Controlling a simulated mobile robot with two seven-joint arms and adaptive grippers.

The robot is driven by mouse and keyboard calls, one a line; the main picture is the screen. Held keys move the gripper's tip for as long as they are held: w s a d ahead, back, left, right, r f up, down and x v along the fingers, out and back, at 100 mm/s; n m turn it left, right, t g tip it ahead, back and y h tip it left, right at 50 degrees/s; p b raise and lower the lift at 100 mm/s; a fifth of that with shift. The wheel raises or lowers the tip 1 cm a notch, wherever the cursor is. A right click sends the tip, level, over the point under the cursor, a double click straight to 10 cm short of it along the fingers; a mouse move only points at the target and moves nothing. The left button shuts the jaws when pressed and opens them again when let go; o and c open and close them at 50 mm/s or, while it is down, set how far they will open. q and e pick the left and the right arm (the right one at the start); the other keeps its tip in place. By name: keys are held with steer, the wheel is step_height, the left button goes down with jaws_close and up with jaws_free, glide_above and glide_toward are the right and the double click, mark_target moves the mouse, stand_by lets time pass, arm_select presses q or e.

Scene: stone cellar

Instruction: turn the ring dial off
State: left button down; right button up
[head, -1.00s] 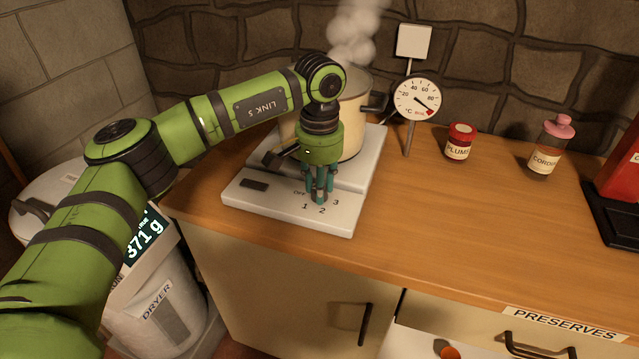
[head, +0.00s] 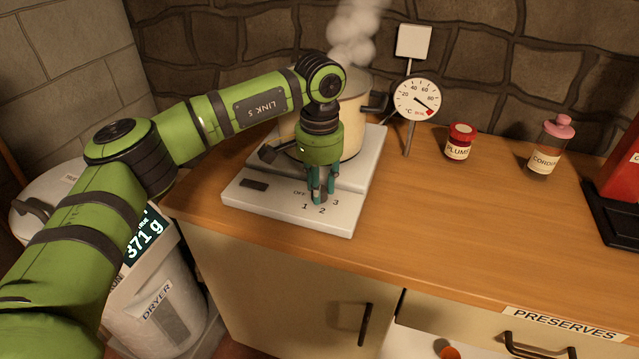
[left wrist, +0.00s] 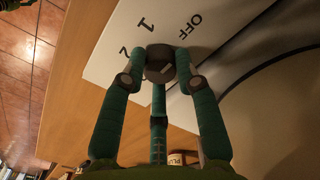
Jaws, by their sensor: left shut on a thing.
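The ring dial (left wrist: 158,60) is a small dark round knob on the white front panel of the hotplate (head: 262,208). The labels OFF, 1, 2 and 3 are printed around it. My left gripper (head: 319,194) points straight down over the panel, its teal fingers shut on the dial. In the left wrist view the fingers (left wrist: 160,68) close around the dial's sides. The fingers mostly hide the dial in the head view, and I cannot tell which label it points to. My right gripper is in neither view.
A steaming cream pot (head: 350,112) stands on the hotplate behind my gripper. A thermometer gauge (head: 417,99) stands right of it. A plums jar (head: 460,141) and a cordial bottle (head: 551,148) stand farther right. The wooden counter (head: 450,215) is clear in front.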

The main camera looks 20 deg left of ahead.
arm_select(q)
steer(key=c, duration=0.9)
jaws_free()
step_height(320, 180, up, 12)
